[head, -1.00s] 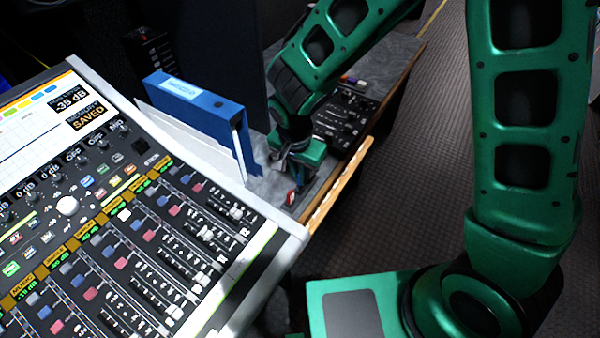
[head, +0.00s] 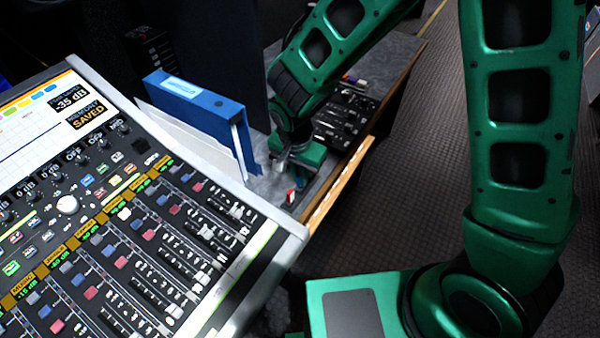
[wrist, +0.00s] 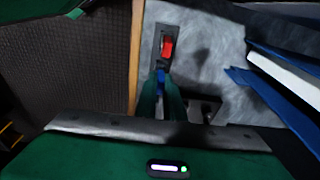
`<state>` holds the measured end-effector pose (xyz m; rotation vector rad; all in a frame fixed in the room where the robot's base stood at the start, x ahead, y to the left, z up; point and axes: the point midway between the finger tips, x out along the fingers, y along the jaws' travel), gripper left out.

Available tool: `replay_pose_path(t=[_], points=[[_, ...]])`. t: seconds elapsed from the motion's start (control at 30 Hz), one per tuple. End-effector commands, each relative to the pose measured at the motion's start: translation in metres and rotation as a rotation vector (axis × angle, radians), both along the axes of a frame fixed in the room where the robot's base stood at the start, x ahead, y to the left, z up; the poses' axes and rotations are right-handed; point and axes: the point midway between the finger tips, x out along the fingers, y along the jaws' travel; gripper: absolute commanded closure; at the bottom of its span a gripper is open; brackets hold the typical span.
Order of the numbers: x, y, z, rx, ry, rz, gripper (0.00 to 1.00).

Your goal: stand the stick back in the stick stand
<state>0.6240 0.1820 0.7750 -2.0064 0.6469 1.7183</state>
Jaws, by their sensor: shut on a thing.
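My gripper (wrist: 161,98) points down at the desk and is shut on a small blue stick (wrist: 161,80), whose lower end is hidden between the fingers. Just beyond it is a small dark stand (wrist: 157,50) with a red stick (wrist: 168,46) in it, close to the desk's wooden edge. The blue stick appears near the stand's near end; I cannot tell whether it touches it or is in a slot. In the head view my gripper (head: 295,178) is low over the desk, with the red piece (head: 291,197) just below it.
A blue binder (head: 205,115) stands left of my gripper, beside the mixing console (head: 130,230). A black control panel (head: 345,115) lies behind on the grey desk. The wooden edge (head: 340,185) borders the desk on the right, with open floor beyond.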

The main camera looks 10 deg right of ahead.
Motion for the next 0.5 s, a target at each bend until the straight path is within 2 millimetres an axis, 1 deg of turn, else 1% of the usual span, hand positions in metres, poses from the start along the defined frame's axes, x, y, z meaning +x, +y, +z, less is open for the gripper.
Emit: replay_pose_path(t=[0.5], points=[[0.000,0.000,-0.011,-0.001,0.001,0.000,1.00]])
